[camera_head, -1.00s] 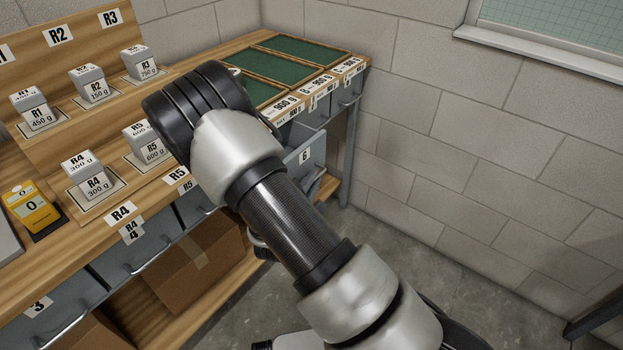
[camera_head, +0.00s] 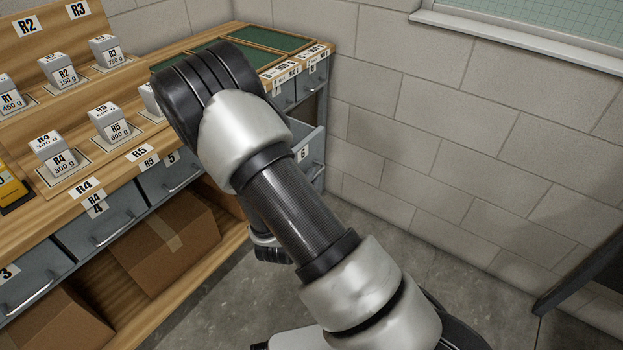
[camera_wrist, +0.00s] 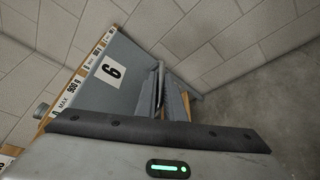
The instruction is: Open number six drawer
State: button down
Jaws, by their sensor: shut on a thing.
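The number six drawer (camera_head: 314,145) is grey with a white "6" label and stands out from the bench front in the head view. Its front also shows in the wrist view (camera_wrist: 108,78), with the label near the middle. My gripper (camera_head: 270,250) is mostly hidden behind my arm in the head view.
Shut grey drawers (camera_head: 98,222) line the wooden bench (camera_head: 120,207) to the left, with cardboard boxes (camera_head: 165,243) below. Small labelled boxes stand on the bench. A block wall (camera_head: 440,130) is at the right. Grey floor (camera_head: 225,300) is clear before the bench.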

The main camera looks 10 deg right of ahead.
jog(key=shift+a, duration=0.1)
jog(key=c, duration=2.2)
grip_release()
jog(key=shift+o, duration=0.2)
jog(key=p+v, duration=0.2)
jog(key=v, duration=1.5)
jog(key=shift+s, duration=0.25)
jog(key=shift+f, duration=0.1)
